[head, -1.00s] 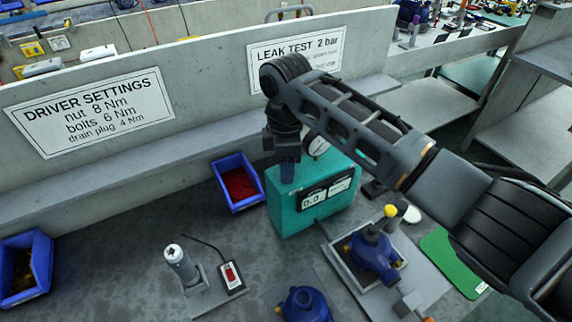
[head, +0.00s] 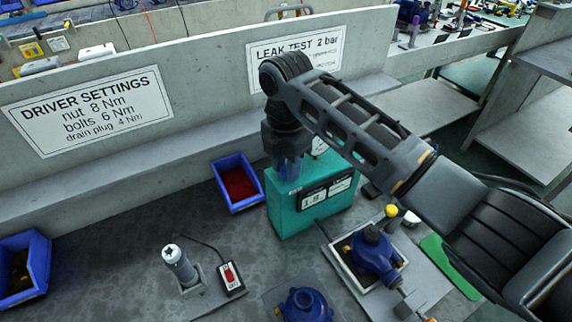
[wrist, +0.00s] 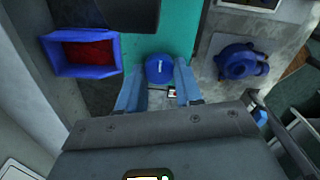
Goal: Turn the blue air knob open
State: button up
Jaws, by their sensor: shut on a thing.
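The blue air knob (wrist: 159,69) sits on top of the teal leak-test box (head: 292,213); a short white mark on the knob runs roughly up and down in the wrist view. My gripper (wrist: 158,82) is shut on the knob, with one blue finger on each side. In the head view my gripper (head: 288,167) points down onto the box top and hides the knob. The box's front display (head: 312,198) shows a reading that looks like about 1.8. A round gauge (head: 319,146) behind my gripper is mostly hidden by my arm.
A blue bin of red parts (head: 238,184) stands left of the box. A blue pump (head: 374,252) sits in a tray at the right, with a yellow-topped piece (head: 391,211) beside it. Another blue pump (head: 304,305) and a driver (head: 180,267) stand in front. A low wall rises behind.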

dwell(0.5)
jog(key=o, duration=1)
jog(key=shift+o, duration=0.2)
jog(key=shift+r+b, duration=0.7)
jog(key=shift+r, duration=3.25)
jog(key=shift+f, duration=0.1)
